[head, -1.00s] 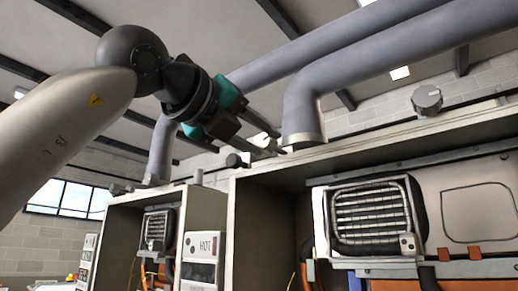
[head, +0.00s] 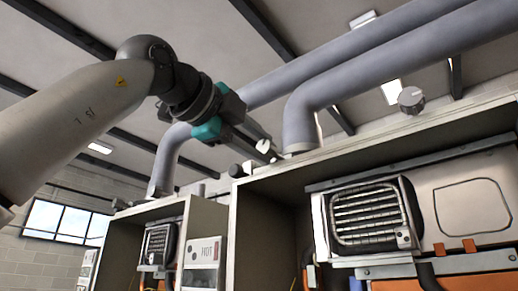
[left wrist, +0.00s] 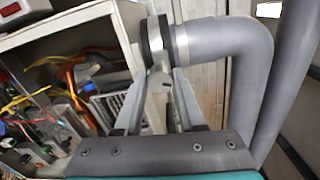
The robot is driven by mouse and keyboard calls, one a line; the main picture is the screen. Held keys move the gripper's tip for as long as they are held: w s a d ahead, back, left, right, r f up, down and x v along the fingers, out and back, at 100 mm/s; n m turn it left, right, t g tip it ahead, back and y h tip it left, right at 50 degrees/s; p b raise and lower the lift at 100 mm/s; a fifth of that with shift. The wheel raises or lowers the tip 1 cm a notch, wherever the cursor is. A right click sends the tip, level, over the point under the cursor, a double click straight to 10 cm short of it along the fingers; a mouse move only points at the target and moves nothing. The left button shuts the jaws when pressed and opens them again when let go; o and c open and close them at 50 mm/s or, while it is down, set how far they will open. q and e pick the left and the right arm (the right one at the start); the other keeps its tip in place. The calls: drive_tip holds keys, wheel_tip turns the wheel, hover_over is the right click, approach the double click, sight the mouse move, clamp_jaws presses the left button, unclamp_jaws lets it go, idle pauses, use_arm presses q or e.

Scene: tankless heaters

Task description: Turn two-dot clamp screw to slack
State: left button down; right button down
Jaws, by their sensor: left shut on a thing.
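My left gripper (head: 270,152) is at the top of the near open heater cabinet (head: 235,215), beside the foot of the grey flue pipe (head: 300,112). In the left wrist view, its two fingers (left wrist: 161,85) converge just below the pipe's dark and silver clamp band (left wrist: 154,42). They are shut on a small pale piece (left wrist: 160,78), which looks like the clamp screw; the fingers partly hide it. No dot marks can be made out. My right gripper is not in view.
A second heater cabinet (head: 205,220) stands to the left. Another large pipe (head: 350,62) runs overhead behind the arm.

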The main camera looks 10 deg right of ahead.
use_arm(q)
drive_tip(key=shift+n, duration=0.5)
drive_tip(key=c, duration=0.5)
unclamp_jaws()
drive_tip(key=b+v, duration=0.5)
drive_tip(key=v, duration=1)
drive_tip(key=shift+a, duration=0.15)
